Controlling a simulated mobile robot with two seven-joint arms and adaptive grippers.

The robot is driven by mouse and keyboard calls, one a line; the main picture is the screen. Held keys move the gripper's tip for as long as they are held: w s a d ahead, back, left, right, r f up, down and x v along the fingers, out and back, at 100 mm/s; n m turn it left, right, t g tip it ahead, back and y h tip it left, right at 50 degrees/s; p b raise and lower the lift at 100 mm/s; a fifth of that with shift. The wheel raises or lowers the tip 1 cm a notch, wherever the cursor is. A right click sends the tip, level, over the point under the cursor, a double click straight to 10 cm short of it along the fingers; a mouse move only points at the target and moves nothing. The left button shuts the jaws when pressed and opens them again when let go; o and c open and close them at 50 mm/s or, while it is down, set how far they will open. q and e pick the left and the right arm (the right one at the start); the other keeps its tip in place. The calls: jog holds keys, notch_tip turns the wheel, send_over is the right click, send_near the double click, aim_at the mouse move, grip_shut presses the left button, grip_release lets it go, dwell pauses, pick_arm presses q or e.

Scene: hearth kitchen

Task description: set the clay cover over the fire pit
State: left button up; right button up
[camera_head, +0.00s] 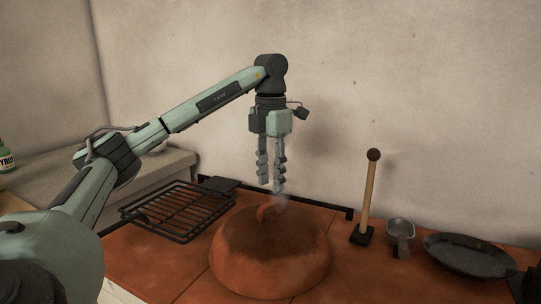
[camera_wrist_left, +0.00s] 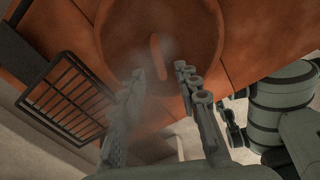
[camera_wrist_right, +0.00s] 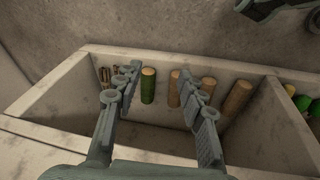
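The clay cover (camera_head: 270,262) is a reddish-brown dome with a dark top and a looped handle (camera_head: 267,212). It sits level on the tiled hearth top at the front middle. In the left wrist view the cover (camera_wrist_left: 205,35) lies beyond the fingers, its handle (camera_wrist_left: 160,55) between their lines. My left gripper (camera_head: 271,187) points down just above the handle, open and empty. Faint smoke hangs near the handle. No fire pit opening shows; whether it lies under the cover I cannot tell. My right gripper (camera_wrist_right: 150,80) is open and empty, above a box of logs.
A black grill rack (camera_head: 180,210) lies left of the cover. On the right stand a wooden-handled tool (camera_head: 370,195), a metal jug (camera_head: 401,232) and a dark pan (camera_head: 468,255). The stone box (camera_wrist_right: 40,95) holds several logs (camera_wrist_right: 148,85).

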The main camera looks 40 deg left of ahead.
pick_arm(q)
jog(key=shift+r+p, duration=0.75)
jog(key=shift+r, duration=1.75)
pick_arm(e)
jog(key=s+d+f, duration=0.1)
jog(key=s+f, duration=0.2)
jog(key=f, duration=0.3)
jog(key=shift+s+f+g, duration=0.3)
jog(key=shift+f+g, duration=0.05)
jog(key=shift+g, duration=0.05)
